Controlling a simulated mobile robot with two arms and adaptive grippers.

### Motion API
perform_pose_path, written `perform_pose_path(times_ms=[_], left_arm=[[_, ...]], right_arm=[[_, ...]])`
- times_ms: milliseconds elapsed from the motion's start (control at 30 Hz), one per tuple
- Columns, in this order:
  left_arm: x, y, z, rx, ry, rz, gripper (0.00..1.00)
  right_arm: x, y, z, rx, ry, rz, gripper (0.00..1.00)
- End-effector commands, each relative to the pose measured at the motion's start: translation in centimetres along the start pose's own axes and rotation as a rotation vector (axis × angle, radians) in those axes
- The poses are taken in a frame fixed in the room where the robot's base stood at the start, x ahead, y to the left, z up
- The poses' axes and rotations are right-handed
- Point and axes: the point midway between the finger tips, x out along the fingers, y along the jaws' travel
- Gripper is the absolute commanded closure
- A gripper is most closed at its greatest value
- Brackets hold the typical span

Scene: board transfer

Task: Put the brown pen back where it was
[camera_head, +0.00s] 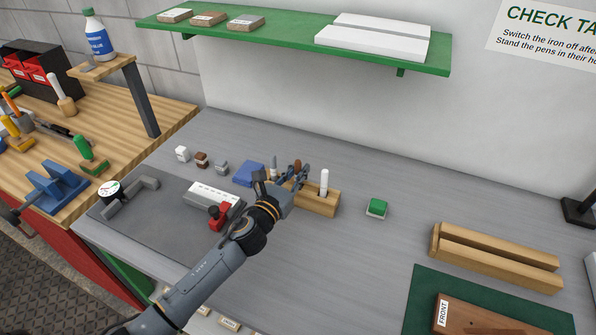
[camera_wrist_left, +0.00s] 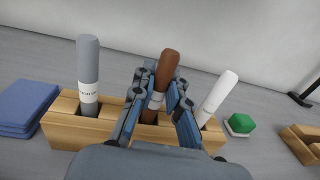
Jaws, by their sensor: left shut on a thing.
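The brown pen (camera_wrist_left: 162,80) stands nearly upright at the middle slot of the wooden pen holder (camera_wrist_left: 62,128), between a grey pen (camera_wrist_left: 88,72) and a white pen (camera_wrist_left: 217,95). My left gripper (camera_wrist_left: 164,102) is shut on the brown pen, one finger on each side. In the head view the pen holder (camera_head: 322,204) is on the grey table, and my left gripper (camera_head: 288,183) reaches over its left part. The white pen (camera_head: 324,182) stands at its right end. The brown pen's lower end is hidden, so I cannot tell how deep it sits. My right gripper is not in view.
A blue pad stack (camera_head: 250,173) lies left of the holder. A green block (camera_head: 376,208) sits to its right. A white box (camera_head: 214,200) and a red clamp-like piece (camera_head: 219,215) are near my forearm. A wooden rack (camera_head: 495,262) stands right.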

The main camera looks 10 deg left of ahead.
Motion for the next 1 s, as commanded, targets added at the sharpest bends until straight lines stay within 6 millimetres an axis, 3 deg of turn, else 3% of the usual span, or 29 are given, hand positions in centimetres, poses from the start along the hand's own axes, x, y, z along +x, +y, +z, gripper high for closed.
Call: perform_pose_path(times_ms=[167, 200, 300, 600, 767, 1000], left_arm=[[0.0, 0.0, -0.7, 0.000, 0.000, 0.000, 1.00], [0.0, 0.0, -0.5, 0.000, 0.000, 0.000, 0.80], [0.0, 0.0, -0.5, 0.000, 0.000, 0.000, 0.63], [0.0, 0.0, -0.4, 0.000, 0.000, 0.000, 0.63], [0.0, 0.0, 1.0, 0.001, -0.001, 0.000, 0.63], [-5.2, 0.0, 0.1, 0.002, 0.002, -0.001, 0.63]], right_arm=[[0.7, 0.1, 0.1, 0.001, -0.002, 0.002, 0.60], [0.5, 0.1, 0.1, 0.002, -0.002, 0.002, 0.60], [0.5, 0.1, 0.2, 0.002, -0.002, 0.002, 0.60], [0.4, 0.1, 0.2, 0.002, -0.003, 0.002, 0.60], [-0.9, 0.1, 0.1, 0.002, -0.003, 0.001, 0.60], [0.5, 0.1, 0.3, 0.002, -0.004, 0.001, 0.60]])
